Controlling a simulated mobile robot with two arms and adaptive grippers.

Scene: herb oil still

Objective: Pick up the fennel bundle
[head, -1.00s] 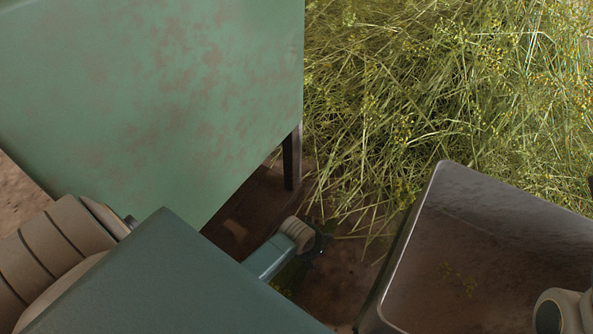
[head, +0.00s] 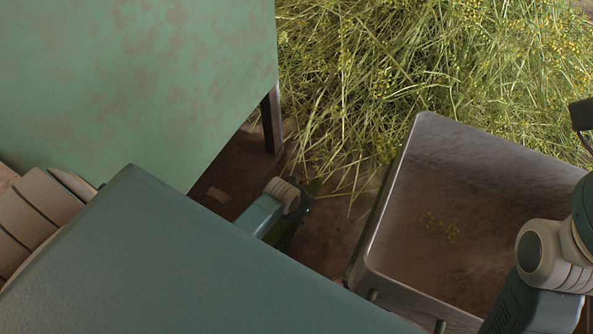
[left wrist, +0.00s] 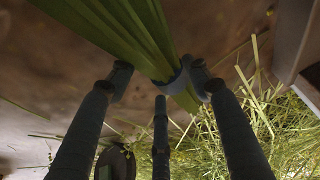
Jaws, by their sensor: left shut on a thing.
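The fennel bundle (left wrist: 125,28) is a tight sheaf of green stalks with a blue-grey band near its narrow end. It fills the top of the left wrist view. My left gripper (left wrist: 160,82) has its fingers closed around the bundle near that band. In the head view my left gripper (head: 302,203) shows only in part, low between the green box and the metal bin. A little dark green of the bundle (head: 284,236) shows below it there; my own body hides the rest. My right arm is at the right edge, its fingers out of sight.
A worn pale green box (head: 140,80) on dark legs stands at the left. A grey metal bin (head: 385,205) with a few yellow bits in it stands at the right. A big heap of loose cut fennel (head: 430,70) covers the ground behind. A narrow bare strip lies between box and bin.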

